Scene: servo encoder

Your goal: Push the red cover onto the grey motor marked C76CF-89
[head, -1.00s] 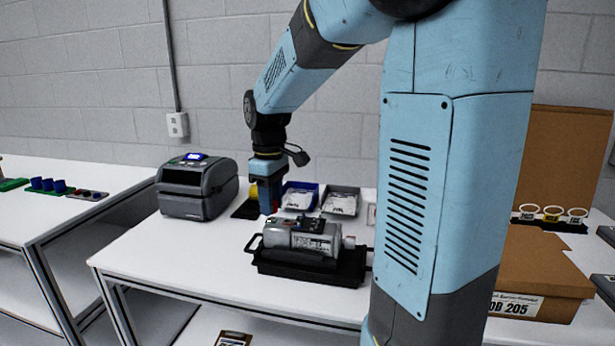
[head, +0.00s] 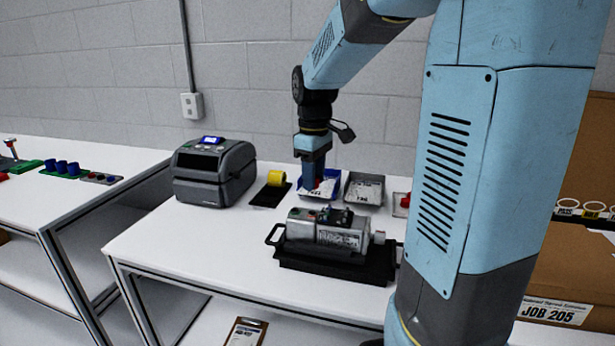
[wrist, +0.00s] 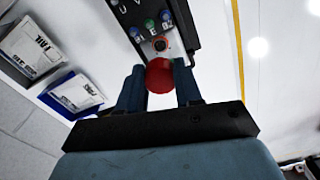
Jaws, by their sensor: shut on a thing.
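My gripper (head: 316,184) is shut on the red cover and holds it above the table, behind the motor as the head view shows it. In the wrist view the round red cover (wrist: 160,77) sits between the two fingertips (wrist: 158,82). The grey motor (head: 328,230) lies on its side in a black tray (head: 335,268). Its label is too small to read. In the wrist view, a dark block with coloured studs and letters (wrist: 148,15) lies beyond the cover.
A blue bin (head: 333,192) and a grey bin (head: 363,188) stand behind the motor. A yellow roll (head: 276,178) and a label printer (head: 213,172) stand to the left. The table front left is clear. A cardboard box stands at right.

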